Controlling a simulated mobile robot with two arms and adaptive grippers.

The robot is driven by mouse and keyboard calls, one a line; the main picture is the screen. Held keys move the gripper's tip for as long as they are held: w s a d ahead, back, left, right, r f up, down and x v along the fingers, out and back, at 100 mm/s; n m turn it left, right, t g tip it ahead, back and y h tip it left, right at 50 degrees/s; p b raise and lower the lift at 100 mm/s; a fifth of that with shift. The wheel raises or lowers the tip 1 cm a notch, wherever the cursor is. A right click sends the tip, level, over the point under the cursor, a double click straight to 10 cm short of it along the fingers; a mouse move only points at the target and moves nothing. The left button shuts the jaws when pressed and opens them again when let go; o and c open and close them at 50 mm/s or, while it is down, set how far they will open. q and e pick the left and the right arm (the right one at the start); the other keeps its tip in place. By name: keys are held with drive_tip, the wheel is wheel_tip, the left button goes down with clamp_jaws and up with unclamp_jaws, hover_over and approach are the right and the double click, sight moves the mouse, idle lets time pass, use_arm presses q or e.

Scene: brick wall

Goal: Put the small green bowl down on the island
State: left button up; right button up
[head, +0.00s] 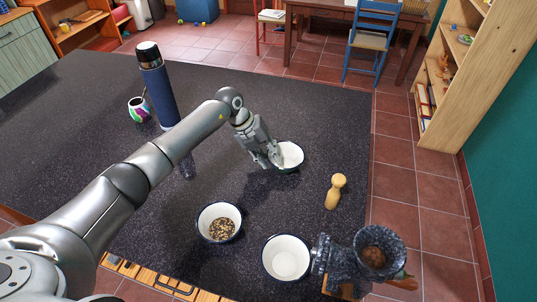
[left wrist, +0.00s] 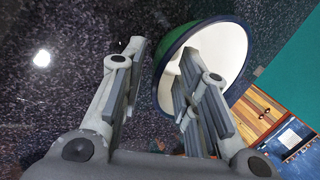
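The small green bowl (head: 290,156), white inside with a dark rim, appears to rest on the dark speckled island (head: 310,112) near its right side. My left gripper (head: 272,160) is at the bowl's left edge. In the left wrist view the bowl (left wrist: 215,45) shows its green outside and dark blue rim. The left gripper's fingers (left wrist: 165,75) are apart, one outside the bowl and one over its inside, with the wall between them. A gap shows between the outer finger and the wall. The bowl's underside is hidden. My right gripper is not in view.
A blue flask (head: 158,92) and a colourful cup (head: 139,109) stand left. The island's far middle is clear.

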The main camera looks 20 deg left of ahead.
use_arm(q)
drive_tip(key=b+v, duration=0.4)
drive_tip(key=v, duration=0.8)
